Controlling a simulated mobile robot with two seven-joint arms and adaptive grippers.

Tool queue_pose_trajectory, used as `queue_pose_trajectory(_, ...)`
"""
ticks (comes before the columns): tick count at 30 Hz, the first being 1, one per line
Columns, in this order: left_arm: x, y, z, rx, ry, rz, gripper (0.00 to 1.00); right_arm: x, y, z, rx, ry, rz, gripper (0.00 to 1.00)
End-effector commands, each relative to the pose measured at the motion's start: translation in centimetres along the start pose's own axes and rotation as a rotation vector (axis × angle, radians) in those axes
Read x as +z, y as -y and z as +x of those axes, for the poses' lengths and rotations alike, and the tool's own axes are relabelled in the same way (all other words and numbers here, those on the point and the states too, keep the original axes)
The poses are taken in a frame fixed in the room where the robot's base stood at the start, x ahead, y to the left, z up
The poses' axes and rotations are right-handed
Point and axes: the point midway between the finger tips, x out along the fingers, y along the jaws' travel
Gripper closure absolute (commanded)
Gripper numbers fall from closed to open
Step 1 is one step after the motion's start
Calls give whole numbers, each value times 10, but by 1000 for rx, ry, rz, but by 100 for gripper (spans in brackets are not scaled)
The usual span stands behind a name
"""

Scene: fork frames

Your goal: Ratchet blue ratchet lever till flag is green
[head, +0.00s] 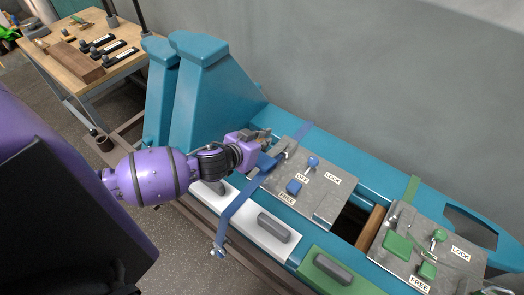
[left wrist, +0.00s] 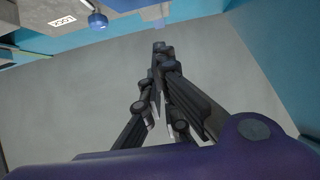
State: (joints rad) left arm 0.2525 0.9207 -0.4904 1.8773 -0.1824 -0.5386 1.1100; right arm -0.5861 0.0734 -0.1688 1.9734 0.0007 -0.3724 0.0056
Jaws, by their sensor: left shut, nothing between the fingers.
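A blue ratchet lever (head: 265,161) sits on a grey metal panel (head: 318,207), beside a blue strap (head: 236,206) that crosses it. My left gripper (head: 266,134) is at the panel's upper left edge, just behind the lever; I cannot tell whether they touch. In the left wrist view its fingers (left wrist: 162,48) are shut and empty, over a plain grey surface. A blue knob (head: 313,161) and a blue block (head: 294,187) are on the same panel, near OFF, LOCK and FREE labels; the knob also shows in the left wrist view (left wrist: 97,20). I cannot make out a flag's colour. My right gripper is not seen.
A second panel (head: 405,262) with green parts stands to the right, past a gap with a wooden bar (head: 371,228). A tall teal bracket (head: 212,95) rises behind my left arm. A wooden table (head: 75,50) with tools stands at the far left.

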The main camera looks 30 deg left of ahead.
Motion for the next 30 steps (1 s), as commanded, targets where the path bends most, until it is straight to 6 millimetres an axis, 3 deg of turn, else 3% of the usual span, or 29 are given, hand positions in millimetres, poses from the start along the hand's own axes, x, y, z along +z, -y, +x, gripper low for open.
queue_pose_trajectory(1,16,0,0,-1,10,-2,100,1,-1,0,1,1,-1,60)
queue_pose_trajectory(6,33,0,4,0,6,-2,100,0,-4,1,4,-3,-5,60)
queue_pose_trajectory(20,39,0,5,1,4,-1,100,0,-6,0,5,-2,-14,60)
queue_pose_trajectory(30,54,-1,5,0,-41,-6,100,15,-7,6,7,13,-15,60)
